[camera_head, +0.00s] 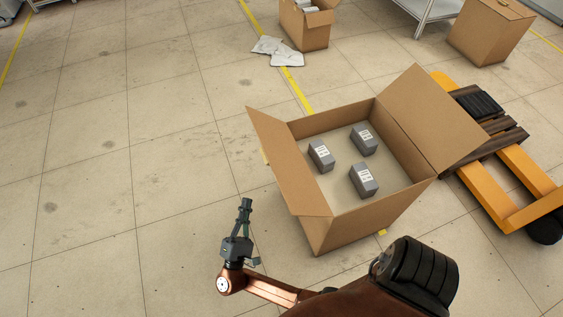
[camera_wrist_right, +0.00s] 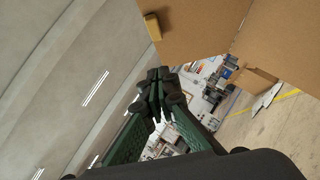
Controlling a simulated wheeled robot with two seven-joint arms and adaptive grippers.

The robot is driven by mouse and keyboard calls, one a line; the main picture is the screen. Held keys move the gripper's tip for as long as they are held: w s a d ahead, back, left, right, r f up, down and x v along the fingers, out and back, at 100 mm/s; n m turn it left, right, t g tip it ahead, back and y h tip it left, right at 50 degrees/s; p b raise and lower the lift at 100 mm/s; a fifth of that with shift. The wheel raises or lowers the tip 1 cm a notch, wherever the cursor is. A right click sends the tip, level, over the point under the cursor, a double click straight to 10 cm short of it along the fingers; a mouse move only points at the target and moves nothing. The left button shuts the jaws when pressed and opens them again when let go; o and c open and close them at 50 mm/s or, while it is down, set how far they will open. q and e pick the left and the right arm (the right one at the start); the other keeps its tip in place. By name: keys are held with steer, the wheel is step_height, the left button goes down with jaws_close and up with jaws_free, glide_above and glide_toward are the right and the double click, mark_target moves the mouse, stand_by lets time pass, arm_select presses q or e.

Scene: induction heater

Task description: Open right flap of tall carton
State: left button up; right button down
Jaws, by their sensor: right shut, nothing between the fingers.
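The tall carton (camera_head: 350,232) stands open on the floor, with three grey boxes (camera_head: 364,180) with white labels inside. Its right flap (camera_head: 430,115) leans outward to the upper right, away from the opening. Its left flap (camera_head: 285,165) stands up and tilts outward. My right gripper (camera_head: 245,206) is to the left of the carton, apart from the left flap, fingers shut and empty. In the right wrist view my right gripper (camera_wrist_right: 158,88) shows its fingertips together, below brown cardboard (camera_wrist_right: 200,25) with a small tan tab (camera_wrist_right: 152,27). My left gripper is not in view.
A yellow pallet truck (camera_head: 495,195) with a dark wooden pallet stands close on the carton's right. A smaller open carton (camera_head: 306,30) and white bags (camera_head: 280,50) lie behind, and another carton (camera_head: 490,32) at back right. The floor on the left is clear.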

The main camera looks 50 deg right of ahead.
mark_target(267, 159)
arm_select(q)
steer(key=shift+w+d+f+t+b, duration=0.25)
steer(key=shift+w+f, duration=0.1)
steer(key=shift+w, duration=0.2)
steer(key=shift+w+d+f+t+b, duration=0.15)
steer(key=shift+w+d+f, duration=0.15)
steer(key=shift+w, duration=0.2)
arm_select(e)
steer(key=w+d+r, duration=0.1)
steer(key=d+r, duration=0.6)
steer(key=d, duration=0.3)
steer(key=shift+w+d+r, duration=0.3)
steer(key=shift+r, duration=0.1)
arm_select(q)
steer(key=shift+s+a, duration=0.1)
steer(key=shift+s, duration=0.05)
